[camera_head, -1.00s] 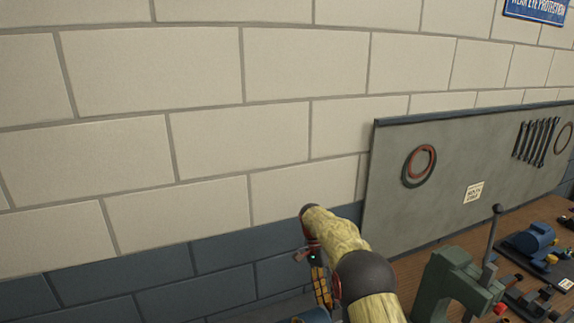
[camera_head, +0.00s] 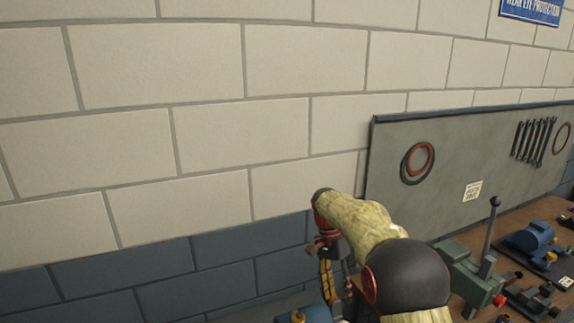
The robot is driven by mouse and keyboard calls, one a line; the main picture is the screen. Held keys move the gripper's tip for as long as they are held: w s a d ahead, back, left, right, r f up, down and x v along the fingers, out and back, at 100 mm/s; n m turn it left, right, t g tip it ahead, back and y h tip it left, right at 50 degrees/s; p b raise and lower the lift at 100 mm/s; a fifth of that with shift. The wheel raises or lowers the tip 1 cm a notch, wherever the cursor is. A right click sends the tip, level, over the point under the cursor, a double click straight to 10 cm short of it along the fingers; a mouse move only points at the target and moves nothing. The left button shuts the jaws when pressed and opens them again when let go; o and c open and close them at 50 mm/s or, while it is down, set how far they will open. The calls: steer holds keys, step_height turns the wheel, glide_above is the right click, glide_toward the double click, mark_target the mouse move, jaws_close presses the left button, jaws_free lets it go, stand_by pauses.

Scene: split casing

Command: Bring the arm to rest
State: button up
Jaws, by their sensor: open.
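My arm rises from the bottom edge, right of centre, in the head view, with a large dark joint and a yellowish sleeve. My gripper (camera_head: 331,286) hangs down from the wrist below the red and dark end of the arm. Its yellow and dark fingers point downward and look empty. The fingertips are close to the bottom edge, so only part of the gripper shows. It is open. The arm covers part of the bench and of the green press.
A wooden workbench (camera_head: 520,225) is at the right. On it stand a green lever press (camera_head: 462,272) and a blue motor (camera_head: 531,237). A grey tool board (camera_head: 440,150) with wrenches (camera_head: 534,141) stands behind. A blue part (camera_head: 303,315) shows at the bottom edge. The wall at left is bare.

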steer(key=s+d+r+n+t+y+b, duration=0.1)
steer(key=s+d+r+n+t+b, duration=0.2)
steer(key=s, duration=0.6)
steer(key=s+r+n+t+b, duration=0.2)
steer(key=s+r+b, duration=0.2)
steer(key=s, duration=0.4)
steer(key=s+f+n+t+b, duration=0.2)
steer(key=s+f+b, duration=0.1)
steer(key=s, duration=0.5)
steer(key=s+d+f+n+t+b, duration=0.1)
steer(key=s+f+n+t+b, duration=0.1)
steer(key=s+f, duration=0.3)
steer(key=s+b, duration=0.1)
steer(key=s, duration=0.3)
steer(key=shift+d+f+y+b, duration=0.2)
steer(key=shift+f+y+b, duration=0.05)
steer(key=shift+y+b, duration=0.1)
steer(key=shift+s+f+n, duration=0.3)
steer(key=shift+f, duration=0.1)
steer(key=shift+c, duration=0.3)
